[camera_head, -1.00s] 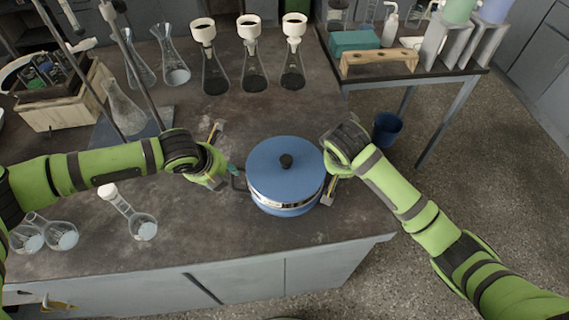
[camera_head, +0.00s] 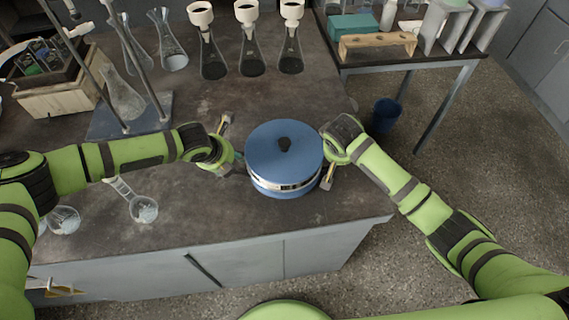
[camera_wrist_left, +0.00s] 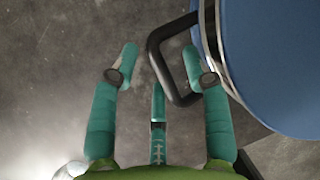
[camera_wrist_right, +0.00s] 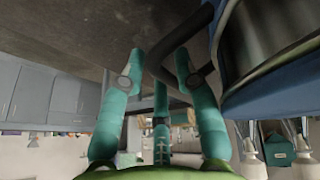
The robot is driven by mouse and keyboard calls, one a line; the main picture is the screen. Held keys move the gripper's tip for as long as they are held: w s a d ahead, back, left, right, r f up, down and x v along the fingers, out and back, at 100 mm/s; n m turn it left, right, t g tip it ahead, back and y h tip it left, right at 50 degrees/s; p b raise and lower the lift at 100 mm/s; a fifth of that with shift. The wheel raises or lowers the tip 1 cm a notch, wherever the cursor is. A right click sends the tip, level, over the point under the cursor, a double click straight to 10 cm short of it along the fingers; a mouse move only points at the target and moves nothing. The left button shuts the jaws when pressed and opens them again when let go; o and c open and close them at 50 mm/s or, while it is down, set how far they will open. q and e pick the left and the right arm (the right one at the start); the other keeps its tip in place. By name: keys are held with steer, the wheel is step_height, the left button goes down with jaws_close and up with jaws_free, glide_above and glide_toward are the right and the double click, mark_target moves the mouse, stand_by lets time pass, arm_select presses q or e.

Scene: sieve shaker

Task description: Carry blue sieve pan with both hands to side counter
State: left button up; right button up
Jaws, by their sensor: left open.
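The blue sieve pan (camera_head: 284,158), with a blue lid, black knob and silvery band, stands upright near the front right of the dark lab counter. My left gripper (camera_head: 233,158) is at its left side. In the left wrist view its fingers (camera_wrist_left: 157,75) are spread, with the pan's black loop handle (camera_wrist_left: 160,62) reaching between them. My right gripper (camera_head: 328,165) is at the pan's right side. In the right wrist view its fingers (camera_wrist_right: 160,65) are around the other black handle (camera_wrist_right: 200,22); whether they grip it is unclear. The side counter (camera_head: 415,62) stands at upper right.
A wooden rack (camera_head: 378,42) and a teal box (camera_head: 352,26) sit on the side counter, with grey stands at its right. Several funnel-topped flasks stand at the back. Glass flasks (camera_head: 144,209) lie at left. A blue bin (camera_head: 386,113) is on the floor between the counters.

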arm_select(q)
steer(key=shift+f, duration=0.25)
arm_select(e)
steer(key=shift+f, duration=0.2)
arm_select(q)
steer(key=c, duration=0.5)
arm_select(e)
steer(key=c, duration=0.5)
arm_select(q)
jaws_close()
arm_select(e)
jaws_close()
arm_select(q)
steer(key=shift+w+r, duration=0.1)
steer(key=shift+r, duration=0.15)
arm_select(e)
steer(key=shift+w+r, duration=0.1)
steer(key=shift+r, duration=0.1)
